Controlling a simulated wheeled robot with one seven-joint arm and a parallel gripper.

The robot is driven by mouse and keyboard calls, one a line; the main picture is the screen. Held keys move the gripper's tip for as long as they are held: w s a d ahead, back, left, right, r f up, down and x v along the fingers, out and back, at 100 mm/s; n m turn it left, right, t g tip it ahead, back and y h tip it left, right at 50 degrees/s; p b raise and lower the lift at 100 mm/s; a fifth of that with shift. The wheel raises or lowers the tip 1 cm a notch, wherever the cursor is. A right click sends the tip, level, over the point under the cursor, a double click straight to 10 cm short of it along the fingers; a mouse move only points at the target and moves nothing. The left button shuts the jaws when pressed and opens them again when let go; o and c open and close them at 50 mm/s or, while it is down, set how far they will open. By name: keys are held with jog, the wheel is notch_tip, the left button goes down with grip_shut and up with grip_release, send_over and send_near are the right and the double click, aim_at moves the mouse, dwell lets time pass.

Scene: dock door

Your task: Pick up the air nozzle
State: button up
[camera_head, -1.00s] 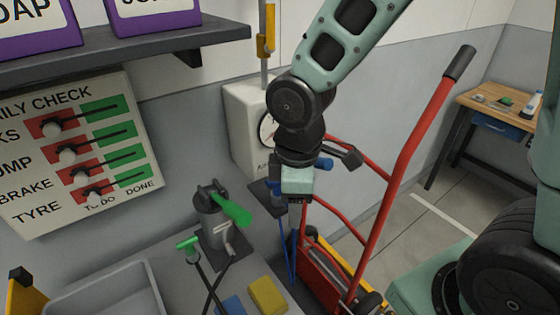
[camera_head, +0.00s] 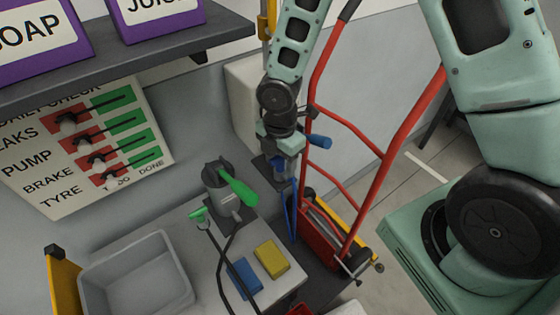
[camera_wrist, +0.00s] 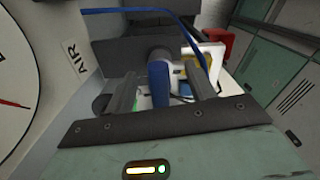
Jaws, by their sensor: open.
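The air nozzle (camera_wrist: 158,84) has a blue handle, seen in the wrist view between my two dark fingers. My gripper (camera_wrist: 162,88) is open, with one finger on each side of the handle; I cannot tell whether either touches it. In the head view my gripper (camera_head: 280,153) is in front of the air station, beside the hand truck. Blue parts show right by it, but the gripper hides most of the nozzle there. A blue hose (camera_head: 291,215) hangs below, and it also arcs across the top of the wrist view (camera_wrist: 150,13).
The red hand truck (camera_head: 398,137) stands close at the right of my gripper. A pump with a green handle (camera_head: 238,189), a yellow block (camera_head: 271,258), a blue block (camera_head: 244,277) and a grey bin (camera_head: 130,270) are at lower left. A shelf (camera_head: 150,58) overhangs the upper left.

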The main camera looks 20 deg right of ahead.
jog(key=shift+f, duration=1.1)
jog(key=c, duration=1.1)
jog(key=shift+r, duration=0.15)
